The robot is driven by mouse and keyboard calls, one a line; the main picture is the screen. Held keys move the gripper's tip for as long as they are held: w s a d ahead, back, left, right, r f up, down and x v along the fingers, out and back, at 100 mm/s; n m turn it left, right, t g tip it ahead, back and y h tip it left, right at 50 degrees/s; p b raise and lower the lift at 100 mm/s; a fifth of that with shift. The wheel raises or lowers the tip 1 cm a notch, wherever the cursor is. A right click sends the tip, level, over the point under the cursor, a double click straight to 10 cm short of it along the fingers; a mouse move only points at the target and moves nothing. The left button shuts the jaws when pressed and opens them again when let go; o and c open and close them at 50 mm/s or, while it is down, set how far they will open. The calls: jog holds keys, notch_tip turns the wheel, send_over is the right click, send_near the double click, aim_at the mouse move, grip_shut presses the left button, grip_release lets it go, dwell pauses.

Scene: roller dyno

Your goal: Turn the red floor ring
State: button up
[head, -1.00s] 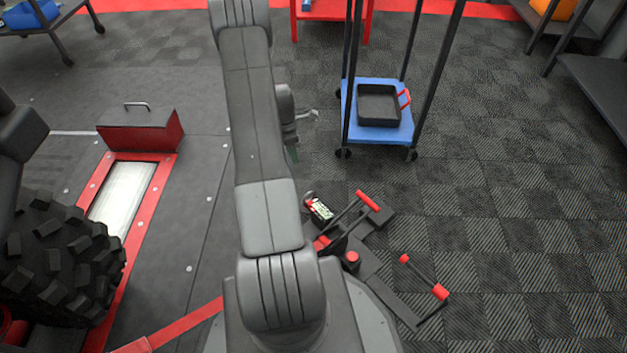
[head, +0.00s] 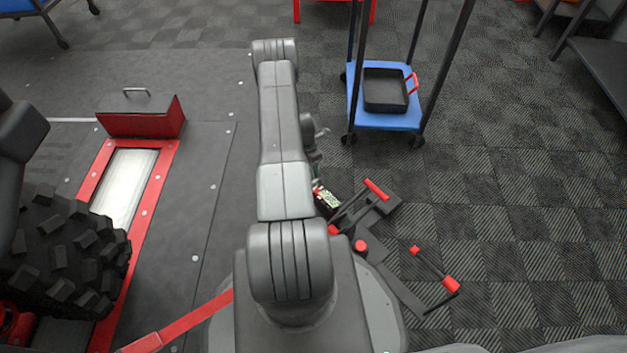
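I cannot make out a red floor ring in the head view. A red strap (head: 190,318) runs along the floor at the lower left and passes behind my arm's base. My arm reaches forward through the middle of the view. Only a small grey part of my gripper (head: 319,133) shows, to the right of the forearm and above the floor. The rest is hidden behind the arm, so I cannot tell whether it is open or shut.
A black floor device with red-tipped levers (head: 375,190) lies right of my arm. Beyond it stands a blue cart (head: 385,121) with a black tray (head: 386,90). A knobbly tyre (head: 60,255) and a red-framed roller bed (head: 150,190) are at left. Tiled floor is clear at right.

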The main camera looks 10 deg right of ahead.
jog(key=f, duration=0.2)
jog(key=f+b, duration=0.1)
jog(key=f, duration=0.1)
jog(key=s+f, duration=0.1)
jog(key=f, duration=0.1)
jog(key=shift+d, duration=0.3)
jog(key=shift+c, duration=0.5)
grip_shut()
